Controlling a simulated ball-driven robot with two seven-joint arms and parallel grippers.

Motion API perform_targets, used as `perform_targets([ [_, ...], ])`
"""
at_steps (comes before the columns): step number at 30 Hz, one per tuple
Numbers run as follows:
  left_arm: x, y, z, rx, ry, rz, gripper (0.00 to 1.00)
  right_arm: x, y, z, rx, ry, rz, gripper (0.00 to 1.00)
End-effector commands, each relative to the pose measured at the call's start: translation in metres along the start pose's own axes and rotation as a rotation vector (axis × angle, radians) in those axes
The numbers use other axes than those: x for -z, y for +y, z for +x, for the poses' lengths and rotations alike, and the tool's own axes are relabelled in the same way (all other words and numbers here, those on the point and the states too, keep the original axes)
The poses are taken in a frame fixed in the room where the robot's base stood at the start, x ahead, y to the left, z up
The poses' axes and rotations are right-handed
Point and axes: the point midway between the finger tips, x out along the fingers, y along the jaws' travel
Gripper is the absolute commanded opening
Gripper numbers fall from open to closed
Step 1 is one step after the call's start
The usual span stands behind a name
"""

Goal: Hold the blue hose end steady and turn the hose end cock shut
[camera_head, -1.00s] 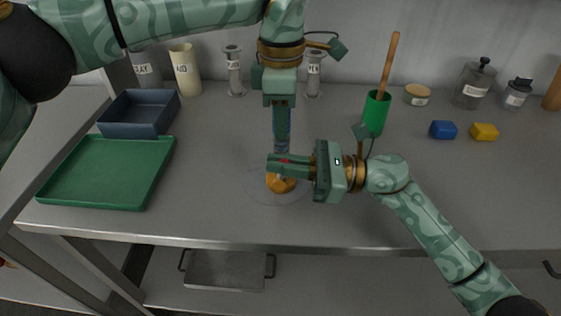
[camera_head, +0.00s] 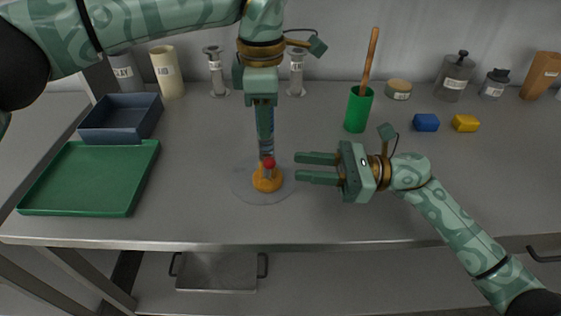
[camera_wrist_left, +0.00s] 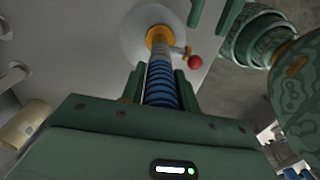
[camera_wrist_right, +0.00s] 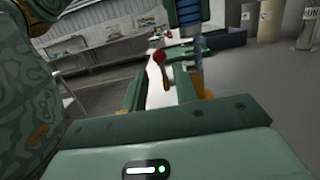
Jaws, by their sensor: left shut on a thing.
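The blue ribbed hose end (camera_head: 267,146) stands upright over an orange base fitting (camera_head: 267,182) on a clear round disc. My left gripper (camera_head: 265,128) is shut on the hose from above; the left wrist view shows the blue hose (camera_wrist_left: 161,88) between its fingers. The cock's red knob (camera_head: 269,163) shows just above the orange fitting. In the left wrist view the cock's lever sticks out sideways from the fitting to the red knob (camera_wrist_left: 195,62). My right gripper (camera_head: 300,167) is open and empty, right of the cock and apart from it.
A green tray (camera_head: 38,190) and a dark blue bin (camera_head: 120,137) stand at the left. A green cup (camera_head: 358,112) with a wooden handle, a blue block (camera_head: 426,123) and a yellow block (camera_head: 465,124) stand right of my grippers. The front of the bench is clear.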

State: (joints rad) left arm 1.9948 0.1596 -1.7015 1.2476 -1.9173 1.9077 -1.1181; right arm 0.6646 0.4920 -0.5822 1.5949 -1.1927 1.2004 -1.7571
Motion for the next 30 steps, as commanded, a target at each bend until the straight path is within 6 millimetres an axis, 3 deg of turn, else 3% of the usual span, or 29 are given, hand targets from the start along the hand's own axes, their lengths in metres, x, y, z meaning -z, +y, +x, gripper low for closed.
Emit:
perform_targets([
  [3,0.0,0.0,0.001,0.001,0.0,0.0,0.05,0.001,0.0,-0.024,0.002,0.002,0.001,0.29],
  [9,0.0,0.0,0.001,0.001,0.0,0.001,0.05,0.001,0.0,-0.045,0.0,0.0,0.001,0.29],
  [23,0.0,0.0,0.001,0.001,0.0,0.001,0.05,-0.001,-0.001,-0.046,-0.001,-0.001,-0.003,0.29],
  [27,0.0,0.0,0.001,0.001,0.0,0.001,0.05,-0.03,-0.01,-0.042,-0.023,0.025,-0.087,0.29],
  [30,0.0,0.0,0.001,0.001,0.0,0.001,0.05,-0.057,-0.007,-0.027,-0.084,0.167,-0.207,0.29],
])
